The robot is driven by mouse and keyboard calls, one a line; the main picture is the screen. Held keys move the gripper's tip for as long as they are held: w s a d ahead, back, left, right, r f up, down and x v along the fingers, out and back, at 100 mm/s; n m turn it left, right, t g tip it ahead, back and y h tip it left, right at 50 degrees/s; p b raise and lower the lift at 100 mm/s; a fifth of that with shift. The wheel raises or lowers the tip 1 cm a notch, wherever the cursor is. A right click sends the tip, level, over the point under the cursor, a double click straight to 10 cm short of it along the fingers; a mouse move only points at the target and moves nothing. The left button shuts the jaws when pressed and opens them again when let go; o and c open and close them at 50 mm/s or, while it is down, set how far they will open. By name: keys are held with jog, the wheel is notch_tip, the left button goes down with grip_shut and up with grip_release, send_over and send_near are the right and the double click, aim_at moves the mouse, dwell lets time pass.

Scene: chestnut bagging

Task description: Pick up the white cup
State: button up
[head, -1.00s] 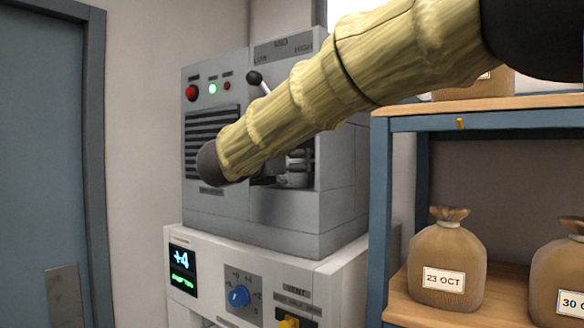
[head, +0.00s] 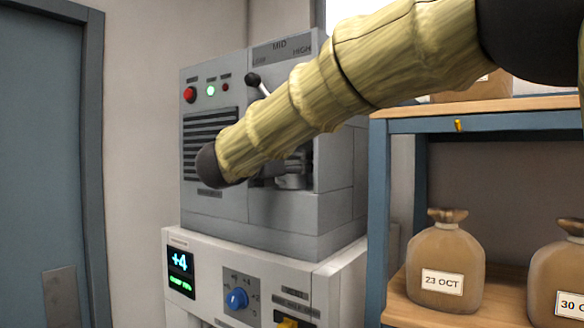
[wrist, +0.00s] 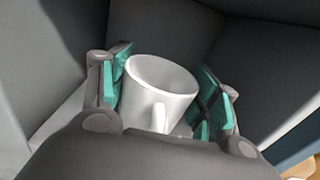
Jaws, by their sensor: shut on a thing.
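The white cup (wrist: 150,95) stands between the two teal finger pads of my gripper (wrist: 165,95) in the wrist view. My gripper is shut on it, with a pad at each side. The cup's opening faces up and a little tilted in the picture, and its handle (wrist: 160,116) points toward the gripper's palm. Grey walls of a recess surround the cup. In the head view my arm crosses in front of the grey machine (head: 210,235). A grey part of my gripper shows in the machine's opening (head: 292,172); the cup cannot be made out there.
The machine has a lever (head: 254,80), a blue knob (head: 237,298) and a display (head: 180,272) reading +4. A blue shelf frame (head: 381,210) with brown bags (head: 446,265) stands close on the right. A blue-grey door (head: 45,160) is at the left.

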jog(key=shift+r, duration=0.1)
jog(key=shift+r+b, duration=1.05)
jog(key=shift+r, duration=0.35)
jog(key=s+a+r+b, duration=0.1)
jog(key=s+b, duration=0.5)
jog(key=s, duration=0.9)
jog(key=shift+s+a+r, duration=0.35)
jog(key=shift+a+r, duration=0.05)
jog(key=shift+a, duration=0.3)
